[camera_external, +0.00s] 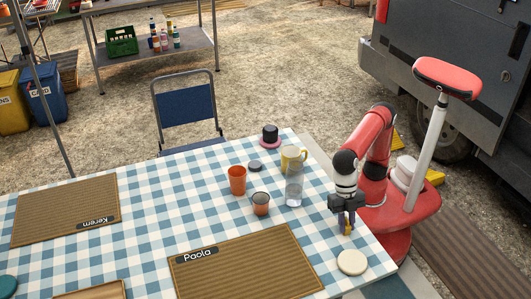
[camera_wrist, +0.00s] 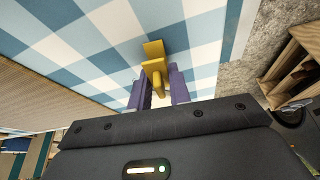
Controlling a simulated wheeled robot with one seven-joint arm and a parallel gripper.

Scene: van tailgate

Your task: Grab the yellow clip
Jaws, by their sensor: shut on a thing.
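The yellow clip (camera_wrist: 153,52) is between the purple fingers of my gripper (camera_wrist: 158,88) in the wrist view. My gripper is shut on it. In the outside view, my gripper (camera_external: 346,222) points down near the right edge of the checked table, and a small yellow part of the clip (camera_external: 347,230) shows at its fingertips. I cannot tell whether the clip touches the tablecloth.
A white round lid or coaster (camera_external: 352,262) lies in front of my gripper. A clear bottle (camera_external: 294,188), a yellow mug (camera_external: 293,157), an orange cup (camera_external: 237,180) and a smaller cup (camera_external: 261,204) stand to the left. The Paola placemat (camera_external: 245,268) lies at the front left.

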